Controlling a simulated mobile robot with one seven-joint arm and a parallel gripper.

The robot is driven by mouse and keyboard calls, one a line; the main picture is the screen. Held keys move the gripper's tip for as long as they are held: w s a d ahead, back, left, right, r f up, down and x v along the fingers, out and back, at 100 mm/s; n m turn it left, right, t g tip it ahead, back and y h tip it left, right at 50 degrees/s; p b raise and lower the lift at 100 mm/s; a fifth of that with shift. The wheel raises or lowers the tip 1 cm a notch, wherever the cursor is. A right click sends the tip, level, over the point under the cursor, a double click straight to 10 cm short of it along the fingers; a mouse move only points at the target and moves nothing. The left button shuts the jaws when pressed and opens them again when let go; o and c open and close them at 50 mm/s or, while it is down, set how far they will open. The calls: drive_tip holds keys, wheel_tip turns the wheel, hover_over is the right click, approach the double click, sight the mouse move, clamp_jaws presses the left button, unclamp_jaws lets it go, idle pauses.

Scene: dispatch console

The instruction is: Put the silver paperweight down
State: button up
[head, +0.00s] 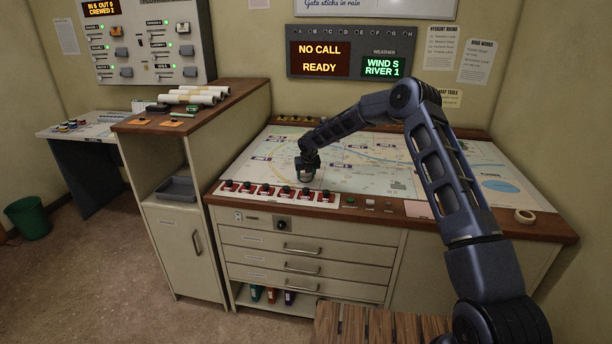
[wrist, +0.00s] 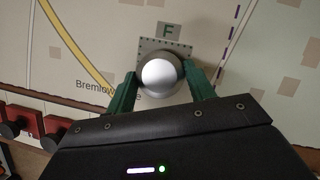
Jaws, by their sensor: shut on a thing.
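The silver paperweight (wrist: 162,74) is a shiny round ball or dome between the green fingers of my gripper (wrist: 162,88) in the wrist view. The fingers are shut on it. The wrist view does not show clearly whether the paperweight touches the map. In the head view, my gripper (head: 307,177) points down over the left front part of the map table (head: 400,165), just behind the row of red and black switches. The paperweight is too small to make out there.
Red switches with black knobs (head: 262,190) line the table's front left edge and show at the wrist view's lower left. A taller cabinet (head: 205,112) with rolled papers (head: 195,95) stands left. Much of the map is clear.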

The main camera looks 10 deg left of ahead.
drive_tip(key=shift+f, duration=0.1)
drive_tip(key=o, duration=1.3)
drive_tip(key=v, duration=1.2)
drive_tip(key=shift+r, duration=0.2)
